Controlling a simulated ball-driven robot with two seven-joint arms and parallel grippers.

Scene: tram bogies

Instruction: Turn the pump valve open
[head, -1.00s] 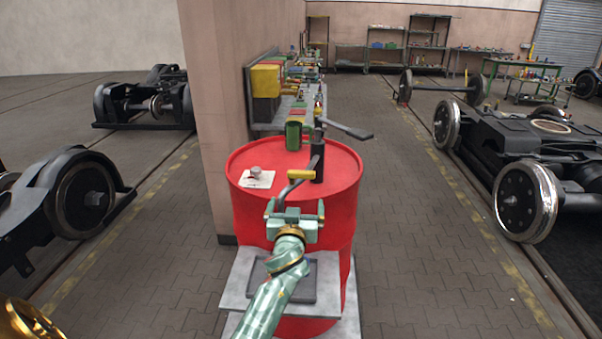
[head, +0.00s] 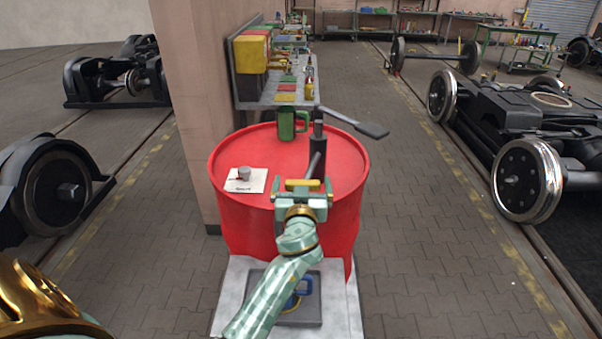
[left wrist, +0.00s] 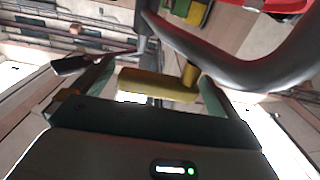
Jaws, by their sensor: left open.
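The pump stands on the red drum (head: 290,225), with a dark upright post (head: 318,150) and a long dark lever (head: 355,124) reaching right. Its yellow valve handle (head: 299,184) lies crosswise at the drum's near side. My left gripper (head: 303,192) is open at this handle, with a finger towards each end of it. In the left wrist view the yellow handle (left wrist: 158,86) lies between the spread fingers, apart from the right one; contact is unclear on the left. A dark curved pipe (left wrist: 240,70) passes close above the fingers there. My right gripper is out of view.
A dark tray (head: 300,314) holding something blue lies below. A pillar (head: 190,110) stands left.

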